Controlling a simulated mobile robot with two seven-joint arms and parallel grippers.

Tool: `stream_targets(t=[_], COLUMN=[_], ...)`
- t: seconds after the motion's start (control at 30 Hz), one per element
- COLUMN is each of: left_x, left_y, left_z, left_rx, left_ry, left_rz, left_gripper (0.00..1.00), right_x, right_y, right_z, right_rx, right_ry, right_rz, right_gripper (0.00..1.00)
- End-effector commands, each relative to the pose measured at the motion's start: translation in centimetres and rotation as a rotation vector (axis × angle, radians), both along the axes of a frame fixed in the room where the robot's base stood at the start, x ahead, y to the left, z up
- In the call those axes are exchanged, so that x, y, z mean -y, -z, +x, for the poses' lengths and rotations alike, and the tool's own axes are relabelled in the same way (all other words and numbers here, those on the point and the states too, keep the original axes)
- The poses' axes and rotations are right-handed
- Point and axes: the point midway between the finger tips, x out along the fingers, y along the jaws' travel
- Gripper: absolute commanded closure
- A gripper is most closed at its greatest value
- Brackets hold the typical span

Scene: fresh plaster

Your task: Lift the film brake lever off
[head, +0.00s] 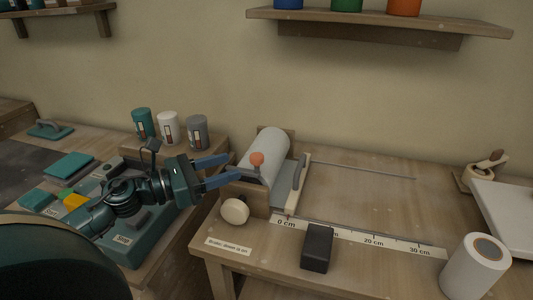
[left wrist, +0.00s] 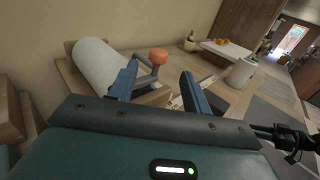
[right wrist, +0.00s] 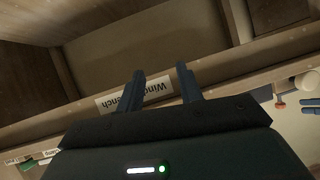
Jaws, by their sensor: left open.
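The brake lever is a grey bar with an orange knob (head: 257,159), at the left end of the film roller stand. The white film roll (head: 268,155) lies in the wooden stand behind and beside it. My left gripper (head: 233,170) is open, its blue fingers pointing right at the lever, with the knob just beyond the tips. In the left wrist view the orange knob (left wrist: 158,56) shows between the two fingertips; I see no grip on it. My right gripper (right wrist: 160,70) is open and empty, facing the bench front with its upside-down label (right wrist: 134,94).
A cream round knob (head: 235,211) sits on the stand's near side. A black block (head: 317,248) and a white cylinder (head: 475,266) stand by the centimetre scale (head: 372,241). Several cans, including a grey one (head: 197,132), stand behind my left arm. A shelf (head: 380,22) hangs above.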

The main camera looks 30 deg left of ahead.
Motion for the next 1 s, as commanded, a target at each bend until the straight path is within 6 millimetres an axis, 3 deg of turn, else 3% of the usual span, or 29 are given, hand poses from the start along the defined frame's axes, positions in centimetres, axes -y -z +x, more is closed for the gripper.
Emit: stream_targets(t=[0.2,0.53,1.0], left_x=[1.8,3.9,5.2], left_y=[-0.3,-0.3,0.0], left_z=[3.1,6.7,8.5], left_rx=[0.003,0.002,-0.003], left_ry=[0.0,-0.004,-0.004], left_rz=[-0.002,-0.003,-0.004], left_gripper=[0.51,0.51,0.51], right_x=[0.0,0.1,0.2], right_y=[-0.2,-0.7,-0.8], right_z=[-0.1,-0.2,-0.2], right_rx=[-0.003,-0.006,-0.008], right_ry=[-0.004,-0.01,-0.019], right_rz=[-0.01,-0.026,-0.051], right_gripper=[0.64,0.64,0.64])
